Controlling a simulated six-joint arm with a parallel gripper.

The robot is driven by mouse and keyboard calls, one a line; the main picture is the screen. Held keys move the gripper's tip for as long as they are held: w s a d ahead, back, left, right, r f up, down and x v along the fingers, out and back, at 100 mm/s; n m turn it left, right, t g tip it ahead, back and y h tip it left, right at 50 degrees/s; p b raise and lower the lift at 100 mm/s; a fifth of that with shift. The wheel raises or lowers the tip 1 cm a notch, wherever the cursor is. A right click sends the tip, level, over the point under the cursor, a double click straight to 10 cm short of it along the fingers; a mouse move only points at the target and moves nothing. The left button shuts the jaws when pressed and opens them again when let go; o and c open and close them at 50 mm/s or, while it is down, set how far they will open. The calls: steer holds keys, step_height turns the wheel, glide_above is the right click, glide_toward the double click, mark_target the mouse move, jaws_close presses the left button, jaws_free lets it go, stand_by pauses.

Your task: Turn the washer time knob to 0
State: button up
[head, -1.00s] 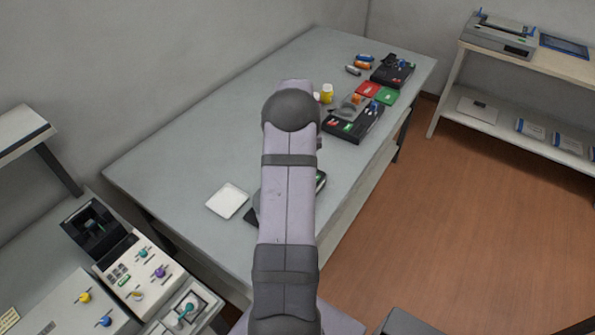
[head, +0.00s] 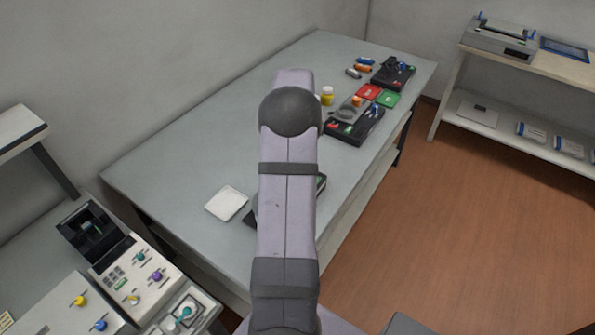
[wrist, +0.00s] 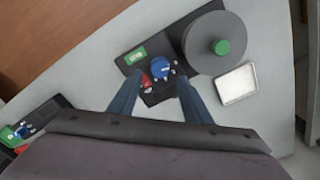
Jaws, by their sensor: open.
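In the wrist view a black device carries a blue knob (wrist: 160,68), a green display (wrist: 136,55), a red part (wrist: 146,81) and a large grey round drum (wrist: 214,44) with a green cap. No 0 mark or knob setting is readable. My gripper (wrist: 160,77) is open and empty, its two dark blue fingers on either side of the device's control area, below the blue knob in the picture. I cannot tell its height above the knob. In the head view my arm hides the gripper and most of this device; a dark edge (head: 321,185) shows beside the arm.
A white tray (head: 226,203) lies beside the device. Control panels with coloured knobs stand at lower left.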

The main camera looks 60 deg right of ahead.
steer(key=shift+r, duration=1.1)
